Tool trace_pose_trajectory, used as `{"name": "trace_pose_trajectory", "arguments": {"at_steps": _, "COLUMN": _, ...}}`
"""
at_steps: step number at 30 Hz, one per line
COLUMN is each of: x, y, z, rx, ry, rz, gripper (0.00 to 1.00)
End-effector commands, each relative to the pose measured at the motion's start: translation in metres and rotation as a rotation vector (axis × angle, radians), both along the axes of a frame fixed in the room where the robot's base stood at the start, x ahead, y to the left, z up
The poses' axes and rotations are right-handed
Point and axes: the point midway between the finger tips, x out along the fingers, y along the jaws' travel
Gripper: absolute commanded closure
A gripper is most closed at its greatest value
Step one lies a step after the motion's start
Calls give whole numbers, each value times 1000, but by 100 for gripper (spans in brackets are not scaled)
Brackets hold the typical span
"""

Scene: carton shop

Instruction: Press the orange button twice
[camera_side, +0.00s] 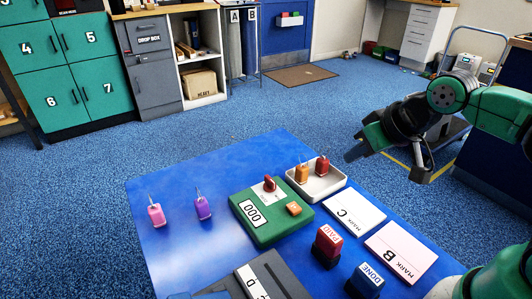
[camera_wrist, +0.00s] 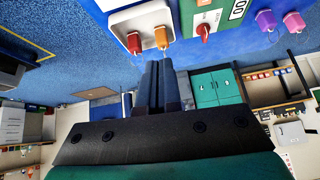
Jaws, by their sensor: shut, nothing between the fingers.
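The box is partly in the wrist view (camera_wrist: 188,18), cut off by the top edge; a bit of the orange button may show there, but I cannot be sure. My gripper (camera_side: 354,152) is above and behind the table's back right, well apart from the button. In the wrist view its fingers (camera_wrist: 158,72) are together and empty.
A white tray (camera_side: 330,185) with an orange and a red tagged piece stands behind the box. Cards C (camera_side: 354,214) and B (camera_side: 401,250), a PAID stamp (camera_side: 327,245) and a DONE stamp (camera_side: 368,279) lie right. Pink (camera_side: 156,215) and purple (camera_side: 203,208) tags lie left.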

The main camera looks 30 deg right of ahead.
Motion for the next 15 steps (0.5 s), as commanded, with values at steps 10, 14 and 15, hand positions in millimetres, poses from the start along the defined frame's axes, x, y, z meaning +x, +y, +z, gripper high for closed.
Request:
{"name": "trace_pose_trajectory", "arguments": {"at_steps": 10, "x": 27, "y": 32, "z": 27, "rx": 328, "ry": 282, "rz": -601, "gripper": 100}}
{"name": "trace_pose_trajectory", "arguments": {"at_steps": 14, "x": 38, "y": 48, "z": 33, "rx": 403, "ry": 384, "rz": -899, "gripper": 100}}
{"name": "trace_pose_trajectory", "arguments": {"at_steps": 15, "x": 41, "y": 52, "z": 34, "rx": 416, "ry": 408, "rz": -985, "gripper": 100}}
